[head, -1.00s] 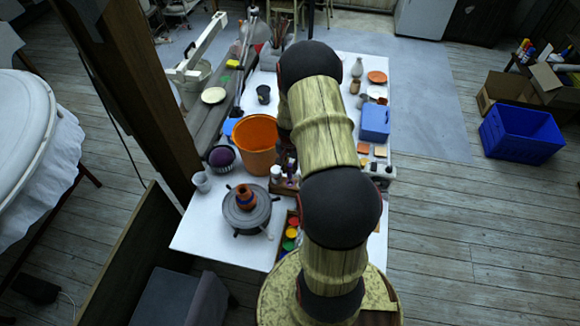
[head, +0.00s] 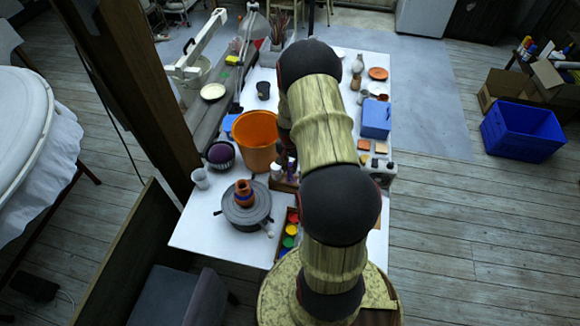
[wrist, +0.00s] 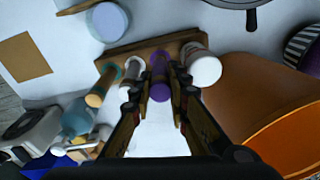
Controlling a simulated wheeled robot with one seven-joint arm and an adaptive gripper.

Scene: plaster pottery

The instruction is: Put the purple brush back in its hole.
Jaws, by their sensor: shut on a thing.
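In the wrist view my gripper (wrist: 160,82) is shut on the purple brush (wrist: 160,92), which stands between the two fingertips. Just beyond the fingertips is a wooden rack (wrist: 122,50) with coloured rings; the brush lines up with the purple ring (wrist: 157,58). I cannot tell whether the brush's end is in the hole or above it. An orange brush (wrist: 97,97) and a pale brush (wrist: 131,74) stand at the rings to the left. In the head view the rack (head: 284,185) shows partly beside my arm, which hides my gripper.
A white jar (wrist: 203,68) stands close on the right of the rack in the wrist view. The orange bucket (wrist: 262,92) is beyond it. A teal bottle (wrist: 76,120) is at lower left. In the head view a turntable with a pot (head: 246,205) and paint pots (head: 290,230) are nearer.

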